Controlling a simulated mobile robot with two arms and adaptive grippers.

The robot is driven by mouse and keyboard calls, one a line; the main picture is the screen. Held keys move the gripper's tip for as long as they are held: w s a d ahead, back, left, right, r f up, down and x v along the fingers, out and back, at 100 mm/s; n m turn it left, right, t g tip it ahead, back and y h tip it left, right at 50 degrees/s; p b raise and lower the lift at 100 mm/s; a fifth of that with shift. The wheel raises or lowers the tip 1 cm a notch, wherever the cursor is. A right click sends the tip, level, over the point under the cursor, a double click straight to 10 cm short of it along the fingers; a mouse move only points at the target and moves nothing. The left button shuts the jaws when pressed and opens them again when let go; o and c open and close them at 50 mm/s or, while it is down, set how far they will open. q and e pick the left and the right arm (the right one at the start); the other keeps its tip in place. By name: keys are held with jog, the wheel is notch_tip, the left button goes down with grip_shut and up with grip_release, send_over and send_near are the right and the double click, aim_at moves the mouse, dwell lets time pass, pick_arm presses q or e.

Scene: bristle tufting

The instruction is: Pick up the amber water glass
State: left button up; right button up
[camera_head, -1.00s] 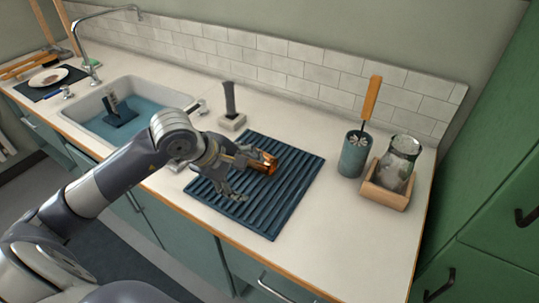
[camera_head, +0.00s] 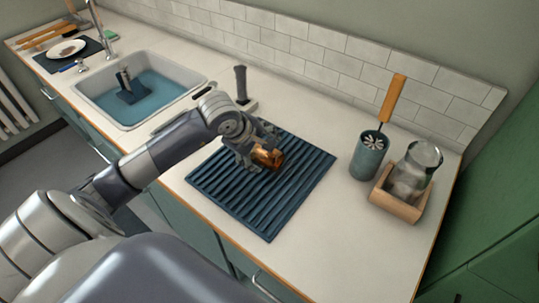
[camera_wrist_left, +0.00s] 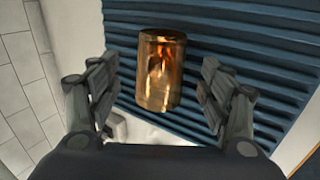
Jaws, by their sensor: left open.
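The amber water glass (camera_head: 268,156) is on the dark blue ribbed drying mat (camera_head: 272,218), near its far side. In the left wrist view the glass (camera_wrist_left: 160,70) shows as a shiny amber cylinder between the two fingers, with a gap on each side. My left gripper (camera_head: 258,149) is open at the glass; in the left wrist view the gripper (camera_wrist_left: 155,95) has its fingers spread wide. In the head view the fingers partly hide the glass. My right gripper is not in view.
A blue-grey cup with a wooden-handled brush (camera_head: 369,156) and a wooden box (camera_head: 399,203) holding a clear glass jar (camera_head: 415,172) stand right of the mat. A dark upright handle on a pale block (camera_head: 242,88) stands behind the gripper. The sink (camera_head: 140,92) is at left.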

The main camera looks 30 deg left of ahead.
aim_at(266, 154)
pick_arm(q)
jog(key=p+x, duration=0.1)
jog(key=x, duration=0.2)
jog(key=shift+f, duration=0.25)
jog(key=shift+w+f, duration=0.2)
jog(key=shift+f, duration=0.05)
jog(key=shift+w+f, duration=0.1)
jog(key=c, duration=1.4)
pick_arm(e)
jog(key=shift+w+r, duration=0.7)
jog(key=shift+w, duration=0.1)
